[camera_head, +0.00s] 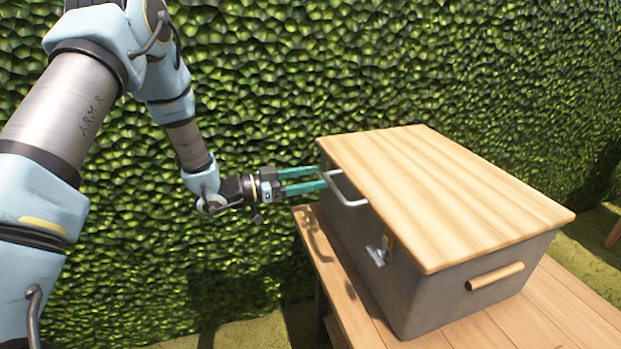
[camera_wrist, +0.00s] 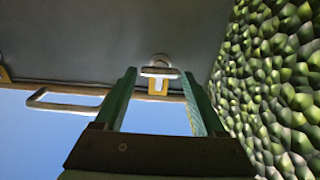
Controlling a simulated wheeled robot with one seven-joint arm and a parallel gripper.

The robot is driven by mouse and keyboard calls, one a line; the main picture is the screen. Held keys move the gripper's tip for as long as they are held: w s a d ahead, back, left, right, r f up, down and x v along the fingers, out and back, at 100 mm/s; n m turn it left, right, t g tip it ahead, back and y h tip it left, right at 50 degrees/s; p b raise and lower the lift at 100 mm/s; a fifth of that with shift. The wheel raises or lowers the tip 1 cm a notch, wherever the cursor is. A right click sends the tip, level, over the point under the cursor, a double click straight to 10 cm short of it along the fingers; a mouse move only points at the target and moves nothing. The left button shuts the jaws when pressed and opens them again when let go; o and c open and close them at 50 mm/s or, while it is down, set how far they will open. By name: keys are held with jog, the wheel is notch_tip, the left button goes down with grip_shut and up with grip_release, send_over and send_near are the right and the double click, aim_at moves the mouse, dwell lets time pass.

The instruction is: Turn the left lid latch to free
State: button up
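A grey box (camera_head: 405,290) with a wooden lid (camera_head: 440,190) stands on a bench. A latch (camera_wrist: 160,70) with a silver turning piece and a yellow plate sits on the box's front face near the lid edge, in the wrist view. In the head view it is hidden behind my fingers at the far end of that face. My gripper (camera_head: 322,178) is open, its two green fingers level and pointing at the box. In the wrist view my gripper (camera_wrist: 160,75) has the latch between its fingertips; I cannot tell whether they touch it.
A metal handle (camera_head: 343,189) juts from the lid's front edge, close beside my fingers. A second latch (camera_head: 380,250) sits nearer the camera. A wooden grip (camera_head: 495,276) is on the box's near end. A leafy hedge (camera_head: 270,80) stands behind.

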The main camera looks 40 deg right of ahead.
jog(key=c, duration=1)
jog(key=shift+n+p, duration=0.3)
jog(key=n+p, duration=0.1)
jog(key=n, duration=0.2)
jog(key=shift+w+r+p, duration=0.1)
jog(key=shift+r+p, duration=0.05)
jog(key=shift+p, duration=0.25)
jog(key=n+p, duration=0.2)
jog(key=n, duration=0.3)
jog(key=shift+p, duration=0.35)
jog(key=n, duration=0.1)
jog(key=n+p, duration=0.1)
jog(key=n, duration=0.2)
jog(key=shift+w+f+n+p, duration=0.1)
jog(key=shift+f+n+p, duration=0.2)
jog(key=shift+n, duration=0.1)
jog(key=shift+n+p, duration=0.6)
jog(key=shift+n, duration=1.6)
jog(key=shift+f, duration=0.1)
